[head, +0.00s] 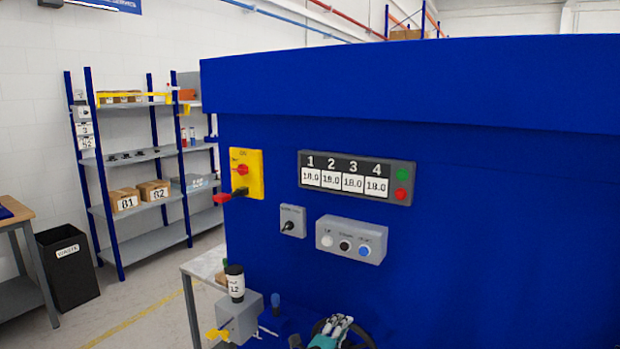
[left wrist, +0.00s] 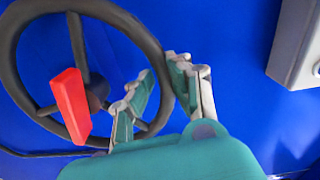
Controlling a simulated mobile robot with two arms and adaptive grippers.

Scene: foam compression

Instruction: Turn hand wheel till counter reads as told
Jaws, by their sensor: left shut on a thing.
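The dark hand wheel (left wrist: 125,20) fills the left of the left wrist view, with a red handle (left wrist: 70,105) near its hub. My left gripper (left wrist: 158,82) is shut on the wheel's rim, a finger to each side of it. In the head view the left gripper (head: 340,326) is at the bottom edge, in front of the wheel, which is mostly cut off. My right gripper is not in view.
Above the wheel are a three-button box (head: 351,240), a small switch box (head: 292,221) and a yellow switch plate (head: 247,174). A grey box (head: 239,317) with a yellow lever stands lower left. A grey housing (left wrist: 300,45) is right of the gripper.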

